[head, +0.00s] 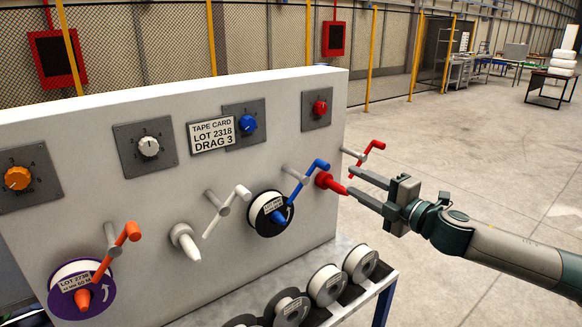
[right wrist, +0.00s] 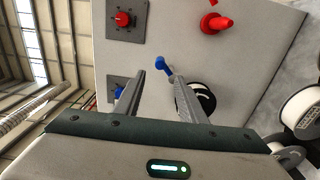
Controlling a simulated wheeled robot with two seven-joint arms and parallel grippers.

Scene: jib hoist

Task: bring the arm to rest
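My right gripper (head: 352,181) is at the right end of a pale upright panel (head: 75,245), its fingers apart with nothing between them. In the head view its fingertips lie close to a red cone-shaped spindle (head: 328,183) and below a red crank (head: 368,157); I cannot tell whether they touch. In the right wrist view the gripper (right wrist: 160,82) is open, and a blue crank (right wrist: 163,66) shows beyond the fingers, with the red spindle (right wrist: 214,23) above right. My left gripper is not in view.
The panel carries dials, an orange crank (head: 125,243), a white crank (head: 228,208) and spools on spindles, one near the blue crank (head: 305,178). Several spools (head: 326,285) lie on a low shelf in front. Open concrete floor (head: 470,150) is at the right.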

